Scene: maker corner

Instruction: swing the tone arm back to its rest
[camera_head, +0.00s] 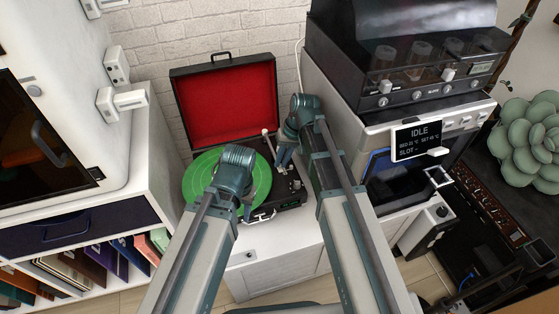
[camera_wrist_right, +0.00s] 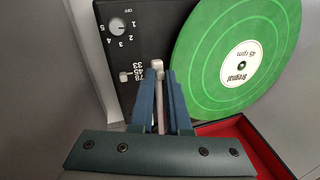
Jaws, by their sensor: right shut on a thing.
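The record player (camera_head: 223,58) stands open on a white cabinet, with a green record (camera_head: 203,168) on its deck. The record also shows in the right wrist view (camera_wrist_right: 237,50). The pale tone arm (camera_head: 267,135) is at the record's right side; its light end (camera_wrist_right: 157,66) shows between my right fingers. My right gripper (camera_head: 280,157) is shut on the tone arm, over the black deck beside the record in the wrist view (camera_wrist_right: 160,85). The arm rest cannot be made out.
A speed slider (camera_wrist_right: 125,76) and a white knob (camera_wrist_right: 117,28) are on the deck close to my right gripper. The raised red-lined lid (camera_head: 224,103) stands behind the record. A white machine (camera_head: 350,110) is close on the right. A white shelf unit (camera_head: 145,190) is on the left.

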